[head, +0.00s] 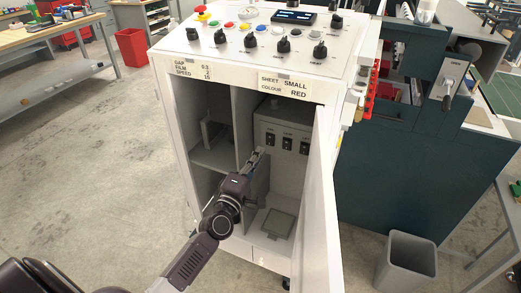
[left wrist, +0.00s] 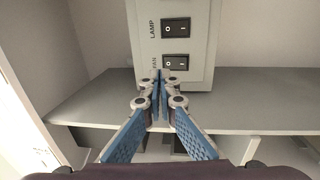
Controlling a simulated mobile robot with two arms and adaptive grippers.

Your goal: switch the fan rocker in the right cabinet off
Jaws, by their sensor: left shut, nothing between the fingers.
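The fan rocker (left wrist: 176,61) is a black switch on a grey box inside the right cabinet. In the left wrist view it sits beside the word FAN, at the box's edge; which side is pressed I cannot tell. My left gripper (head: 259,154) reaches into the right compartment, shut and empty. Its fingertips (left wrist: 160,82) overlap the box's edge just below the fan rocker in the wrist view; whether they touch it is unclear. My right gripper is not in view.
The lamp rocker (left wrist: 175,28) is next to the fan rocker. The open cabinet door (head: 320,215) stands to the right of my arm. A divider (head: 243,125) separates the left compartment. A control panel (head: 265,40) with knobs and buttons tops the cabinet. A grey bin (head: 408,262) stands right.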

